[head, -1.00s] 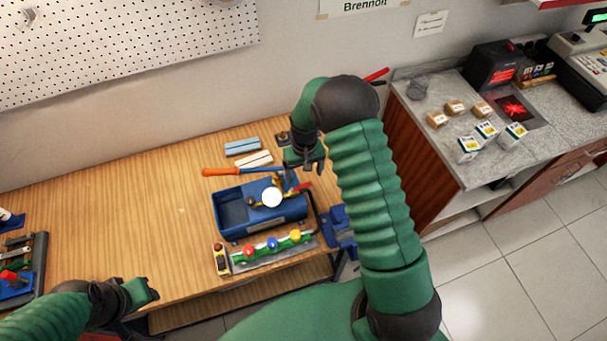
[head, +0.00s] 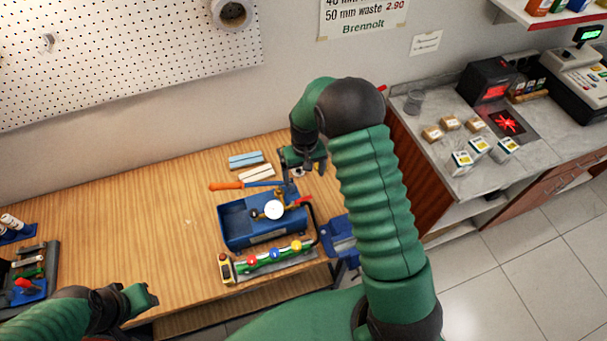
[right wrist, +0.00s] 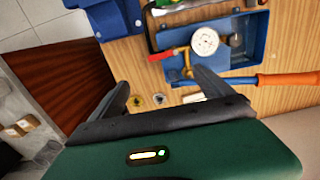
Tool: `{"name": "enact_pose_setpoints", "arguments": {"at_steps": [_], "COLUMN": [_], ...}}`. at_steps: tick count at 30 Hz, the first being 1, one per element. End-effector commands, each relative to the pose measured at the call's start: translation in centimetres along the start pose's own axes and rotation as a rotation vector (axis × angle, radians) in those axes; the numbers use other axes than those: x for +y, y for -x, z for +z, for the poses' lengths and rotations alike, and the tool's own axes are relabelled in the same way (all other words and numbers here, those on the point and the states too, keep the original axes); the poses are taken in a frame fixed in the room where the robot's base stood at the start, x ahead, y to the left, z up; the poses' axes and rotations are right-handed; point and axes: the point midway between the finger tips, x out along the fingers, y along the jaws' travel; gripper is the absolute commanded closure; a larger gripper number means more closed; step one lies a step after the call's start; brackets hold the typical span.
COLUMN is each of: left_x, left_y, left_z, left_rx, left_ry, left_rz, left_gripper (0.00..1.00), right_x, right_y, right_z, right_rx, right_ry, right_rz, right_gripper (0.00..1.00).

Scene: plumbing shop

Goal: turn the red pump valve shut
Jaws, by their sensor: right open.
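The blue test pump (head: 240,229) stands on the wooden bench with a round white gauge (head: 273,209) on it. Its red valve handle (head: 304,200) sticks out at the right of the gauge. The handle also shows in the right wrist view (right wrist: 163,54), beside brass fittings. My right gripper (head: 303,165) is open and empty, above the bench just behind the pump. In the right wrist view its fingers (right wrist: 160,84) are spread, with the handle beyond them and not touched. My left gripper (head: 145,298) is low at the bench's front edge, away from the pump; its jaw opening is unclear.
An orange-handled tool (head: 227,186) lies behind the pump, near blue and white blocks (head: 246,160). A green manifold with coloured knobs (head: 268,258) lies in front. A blue vise (head: 341,236) is at the bench's right edge. The bench's left middle is clear.

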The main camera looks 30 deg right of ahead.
Motion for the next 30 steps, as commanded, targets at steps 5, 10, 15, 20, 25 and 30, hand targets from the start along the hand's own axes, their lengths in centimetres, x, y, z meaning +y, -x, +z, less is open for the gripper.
{"name": "enact_pose_setpoints", "arguments": {"at_steps": [5,10,15,20,25,30], "left_x": [0.0,0.0,0.0,0.0,0.0,0.0], "left_y": [1.3,2.3,3.2,3.5,3.8,3.8], "left_z": [-0.3,-0.5,-0.8,-0.8,-0.9,-0.9], "left_rx": [0.000,0.000,0.000,0.000,0.000,0.000], "left_ry": [0.000,0.001,0.001,0.000,0.000,0.000], "left_rz": [0.000,0.000,0.000,0.000,0.000,0.000], "left_gripper": [0.64,0.64,0.64,0.64,0.64,0.64], "right_x": [-0.3,-0.1,0.0,0.0,-0.1,-0.1], "right_y": [1.9,3.3,4.7,5.8,7.1,7.3], "right_z": [-0.1,-0.1,-0.1,-0.1,-0.1,-0.1], "right_rx": [0.001,0.000,0.000,0.002,0.001,0.000], "right_ry": [0.002,0.001,0.001,0.001,0.001,0.001], "right_rz": [0.001,-0.001,-0.001,-0.002,-0.001,0.000], "right_gripper": [0.09,0.09,0.09,0.09,0.09,0.09]}}
